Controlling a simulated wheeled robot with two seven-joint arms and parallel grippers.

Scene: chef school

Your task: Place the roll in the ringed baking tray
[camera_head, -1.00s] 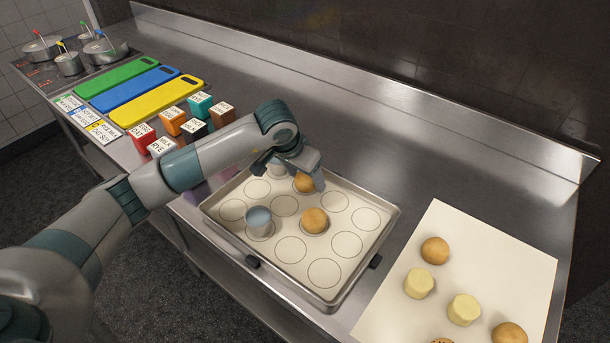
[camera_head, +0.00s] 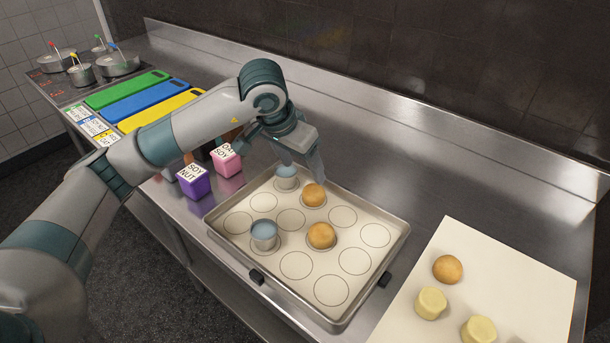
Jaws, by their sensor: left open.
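The ringed baking tray (camera_head: 357,312) lies on the steel counter, with printed circles on its pale liner. A golden-brown roll (camera_head: 314,195) sits in the tray toward its far side. A second roll (camera_head: 321,235) sits near the tray's middle. My left gripper (camera_head: 304,168) is open and empty, just above the far roll. Another roll (camera_head: 447,269) lies on the cream sheet (camera_head: 500,275) to the right. My right gripper is not in view.
Two cream cylinders, one nearer the tray (camera_head: 431,303) and one at the bottom edge (camera_head: 478,330), stand on the sheet. A purple block (camera_head: 194,182) and a pink block (camera_head: 226,160) stand left of the tray. The counter behind the tray is clear.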

